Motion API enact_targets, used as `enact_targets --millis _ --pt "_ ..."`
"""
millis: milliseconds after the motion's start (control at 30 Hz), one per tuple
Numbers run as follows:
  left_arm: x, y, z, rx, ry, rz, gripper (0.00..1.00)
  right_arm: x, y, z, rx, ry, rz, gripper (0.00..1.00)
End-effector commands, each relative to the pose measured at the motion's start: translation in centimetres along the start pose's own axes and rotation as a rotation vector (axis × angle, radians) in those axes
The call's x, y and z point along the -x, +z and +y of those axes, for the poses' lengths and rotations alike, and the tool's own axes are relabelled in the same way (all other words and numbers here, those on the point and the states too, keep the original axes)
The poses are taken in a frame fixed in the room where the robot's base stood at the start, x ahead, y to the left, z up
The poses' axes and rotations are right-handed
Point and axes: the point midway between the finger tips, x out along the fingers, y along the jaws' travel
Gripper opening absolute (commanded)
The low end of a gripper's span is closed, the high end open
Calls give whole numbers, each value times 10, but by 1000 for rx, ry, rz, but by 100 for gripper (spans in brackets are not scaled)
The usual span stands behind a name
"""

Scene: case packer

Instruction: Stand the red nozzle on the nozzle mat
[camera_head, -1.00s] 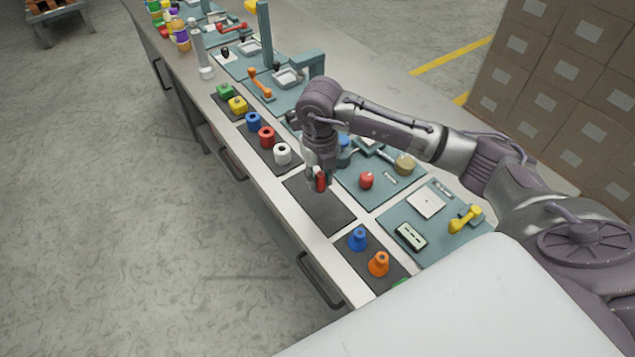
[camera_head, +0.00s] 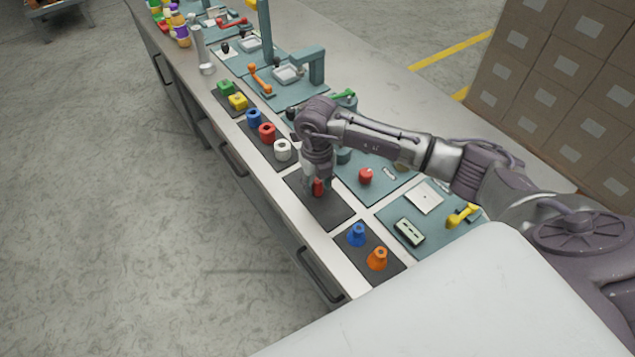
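My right gripper (camera_head: 314,182) points down over an otherwise empty dark mat (camera_head: 330,214) at the front edge of the bench. It is shut on the red nozzle (camera_head: 318,188), which is partly hidden by the fingers. The nozzle looks roughly upright at or just above the mat's surface; I cannot tell whether it touches. A blue nozzle (camera_head: 356,235) and an orange nozzle (camera_head: 377,258) stand on another dark mat (camera_head: 367,247) nearer to me. My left gripper is out of view.
Blue, red and white ring-shaped parts (camera_head: 267,133) stand on a mat just beyond the gripper. A red knob (camera_head: 365,176) sits on the teal panel to the right. A yellow-handled device (camera_head: 462,215) stands farther right.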

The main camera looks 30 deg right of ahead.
Motion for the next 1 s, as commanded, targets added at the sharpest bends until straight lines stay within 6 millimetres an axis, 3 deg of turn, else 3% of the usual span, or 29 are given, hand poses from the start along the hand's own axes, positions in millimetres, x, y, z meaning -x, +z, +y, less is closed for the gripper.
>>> enact_targets --millis 300,467,800,1000 --pt "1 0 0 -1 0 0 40 1 0 0 0 0 0 53" --pt "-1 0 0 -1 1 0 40 12 1 0 1 1 -3 53" --pt "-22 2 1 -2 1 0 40 82 1 0 1 1 -7 53" --pt "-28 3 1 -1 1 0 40 112 1 0 0 0 -3 53"
